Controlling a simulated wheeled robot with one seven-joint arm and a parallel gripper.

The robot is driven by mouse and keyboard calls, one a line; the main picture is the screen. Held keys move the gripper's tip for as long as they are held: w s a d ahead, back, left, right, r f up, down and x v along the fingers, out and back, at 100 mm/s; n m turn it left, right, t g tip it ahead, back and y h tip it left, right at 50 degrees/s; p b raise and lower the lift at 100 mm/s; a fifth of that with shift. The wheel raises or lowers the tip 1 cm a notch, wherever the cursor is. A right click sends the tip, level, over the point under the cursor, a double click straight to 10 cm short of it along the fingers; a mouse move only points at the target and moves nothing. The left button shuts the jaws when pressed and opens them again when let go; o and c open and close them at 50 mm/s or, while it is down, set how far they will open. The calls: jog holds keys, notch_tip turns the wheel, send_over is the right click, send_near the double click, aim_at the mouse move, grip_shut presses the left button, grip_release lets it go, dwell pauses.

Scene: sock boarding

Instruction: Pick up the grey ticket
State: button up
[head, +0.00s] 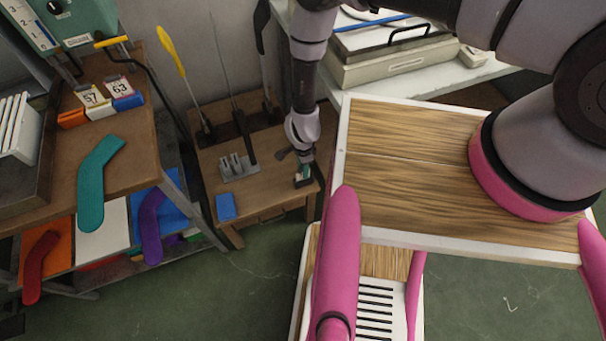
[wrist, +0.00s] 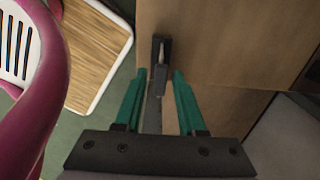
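My gripper (wrist: 160,73) has two teal fingers, apart, pointing at the small wooden table. A narrow grey strip (wrist: 153,112) lies between them in the wrist view, with a visible gap to each fingertip. It may be the grey ticket seen nearly edge-on; I cannot be sure. Just past the fingertips is a small dark holder (wrist: 161,48) with a pale piece in its slot. In the head view my gripper (head: 303,171) is low at the table's right front corner, and the small dark holder (head: 304,181) shows there, partly covered. No number on the strip is readable.
The small table (head: 265,160) also bears a grey pronged block (head: 238,167), a blue pad (head: 226,206) and upright tools. A wood-topped, white-edged cart (head: 400,150) stands close on the right. The left bench holds a teal sock shape (head: 95,185) and numbered cards (head: 92,95).

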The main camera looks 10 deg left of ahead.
jog(key=shift+f, duration=0.85)
grip_shut()
jog(key=shift+r, duration=0.1)
